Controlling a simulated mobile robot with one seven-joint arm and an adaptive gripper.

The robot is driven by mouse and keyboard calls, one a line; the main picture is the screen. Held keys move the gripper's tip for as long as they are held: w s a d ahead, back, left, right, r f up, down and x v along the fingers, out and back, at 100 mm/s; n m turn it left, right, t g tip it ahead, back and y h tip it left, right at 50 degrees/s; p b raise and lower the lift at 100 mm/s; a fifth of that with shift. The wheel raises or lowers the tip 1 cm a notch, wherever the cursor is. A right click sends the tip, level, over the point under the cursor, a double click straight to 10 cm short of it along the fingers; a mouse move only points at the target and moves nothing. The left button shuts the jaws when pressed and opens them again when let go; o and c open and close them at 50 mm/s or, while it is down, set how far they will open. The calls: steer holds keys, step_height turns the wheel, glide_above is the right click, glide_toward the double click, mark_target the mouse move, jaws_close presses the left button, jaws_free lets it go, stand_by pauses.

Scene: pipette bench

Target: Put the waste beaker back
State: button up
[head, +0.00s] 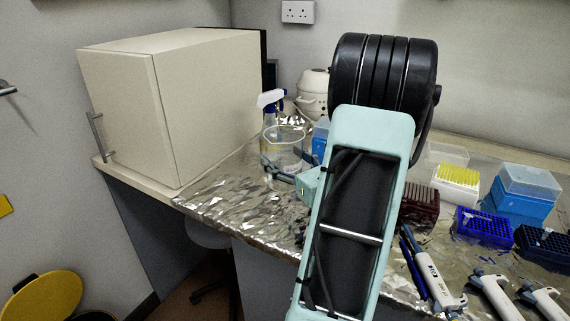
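My gripper (272,167) reaches in from the right. One dark finger lies across the beaker's near side, and its tip shows at the left side of the glass. The beaker sits between the fingers, which look closed on it. I cannot tell whether the beaker's base touches the foil.
A spray bottle (270,106) stands close behind the beaker, with a white appliance (314,92) further back. A cream cabinet (170,105) is at left. Tip boxes (527,190), racks (484,226) and several pipettes (436,283) crowd the right. Foil (228,198) left of the beaker is clear.

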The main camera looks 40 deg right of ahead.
steer(key=shift+f, duration=0.15)
steer(key=shift+f, duration=0.15)
steer(key=o, duration=1.3)
steer(key=shift+r, duration=0.35)
steer(key=s, duration=0.4)
steer(key=s+a, duration=0.1)
steer(key=s, duration=0.3)
steer(key=s+a, duration=0.1)
steer(key=s, duration=0.2)
steer(key=shift+s+a+f, duration=0.1)
steer(key=shift+s, duration=0.3)
